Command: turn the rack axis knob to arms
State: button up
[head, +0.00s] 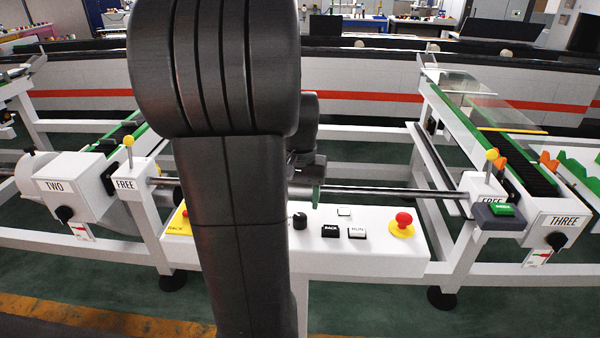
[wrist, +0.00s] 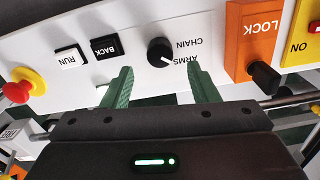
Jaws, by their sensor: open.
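The rack axis knob (wrist: 160,52) is a round black knob on the white control panel (wrist: 215,28), with CHAIN and ARMS printed beside it, upside down in the wrist view. Its white pointer mark points down right, toward the ARMS label (wrist: 182,60). In the head view the knob (head: 299,221) shows just right of my arm. My gripper (wrist: 160,72) is open, its two green fingers apart, with the knob seen between and just beyond the fingertips. I see no contact. In the head view a green finger (head: 317,194) shows above the panel; the rest is hidden by my arm.
A BACK button (wrist: 104,48), a RUN button (wrist: 69,57) and a red stop button (wrist: 17,92) are on the panel. An orange LOCK plate (wrist: 254,35) with a black switch (wrist: 264,78) is right of the knob. A metal bar (head: 385,193) runs behind the panel.

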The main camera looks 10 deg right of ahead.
aim_at(300, 216)
notch_tip(300, 216, up, 9)
jog(key=shift+f, duration=0.2)
jog(key=shift+f, duration=0.1)
notch_tip(300, 216, down, 14)
jog(key=shift+r, duration=0.1)
dwell(0.6)
